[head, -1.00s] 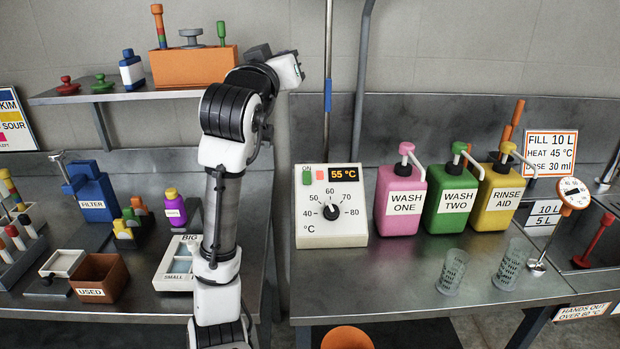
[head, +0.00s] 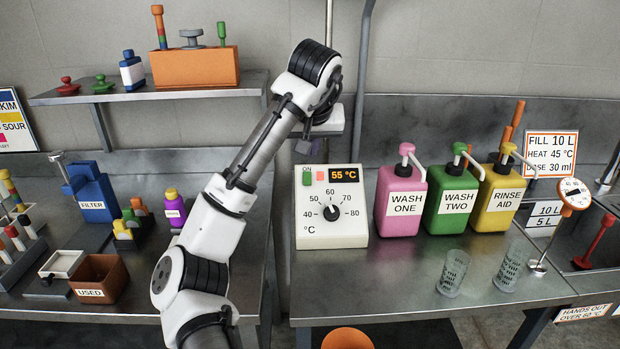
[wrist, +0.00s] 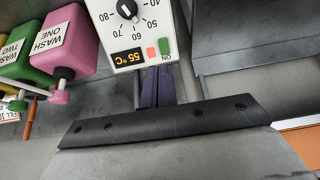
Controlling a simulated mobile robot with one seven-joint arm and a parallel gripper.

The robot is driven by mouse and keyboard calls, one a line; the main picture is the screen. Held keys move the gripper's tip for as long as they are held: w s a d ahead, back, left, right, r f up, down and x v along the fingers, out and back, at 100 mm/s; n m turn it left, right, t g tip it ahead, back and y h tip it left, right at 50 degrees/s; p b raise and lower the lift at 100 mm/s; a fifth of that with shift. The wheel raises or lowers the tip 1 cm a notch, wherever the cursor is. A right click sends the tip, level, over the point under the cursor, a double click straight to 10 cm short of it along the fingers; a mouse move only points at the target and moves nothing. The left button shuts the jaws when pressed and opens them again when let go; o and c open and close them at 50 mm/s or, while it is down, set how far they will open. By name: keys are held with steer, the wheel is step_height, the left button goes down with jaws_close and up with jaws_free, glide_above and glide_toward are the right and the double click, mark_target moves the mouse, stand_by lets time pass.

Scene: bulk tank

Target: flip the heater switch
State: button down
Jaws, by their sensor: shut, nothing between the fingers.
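The heater control box (head: 345,232) is cream white, with a lit display (head: 345,175) reading 55 °C and a black dial (head: 332,212) below it. At its top left are a green switch part (head: 306,178) marked ON and a red one (head: 320,177) beside it. In the wrist view the green part (wrist: 164,46) and red part (wrist: 151,53) lie just beyond my fingertips. My gripper (head: 306,148) is shut and empty, just above the box's top left edge. Its dark purple fingers (wrist: 157,78) point toward the switch; I cannot tell whether they touch the box.
Pink (head: 400,205), green (head: 450,205) and yellow (head: 498,205) pump bottles stand close to the box's right. Two clear measuring cups (head: 452,272) stand at the counter's front. A vertical pipe (head: 361,80) rises behind the box. The counter before the box is clear.

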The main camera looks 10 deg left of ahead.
mark_target(310, 183)
steer(key=shift+f, duration=0.1)
steer(key=p+x, duration=0.1)
steer(key=x, duration=1.2)
steer(key=shift+w+f+p, duration=0.3)
steer(key=shift+p, duration=0.1)
steer(key=shift+w, duration=0.1)
steer(key=shift+w+f, duration=0.1)
steer(key=shift+f, duration=0.05)
steer(key=shift+s+r, duration=0.3)
steer(key=shift+s, duration=0.05)
steer(key=shift+w+f, duration=0.25)
steer(key=shift+w, duration=0.05)
steer(key=shift+s+r+p, duration=0.1)
steer(key=shift+r+p, duration=0.65)
steer(key=shift+r, duration=0.1)
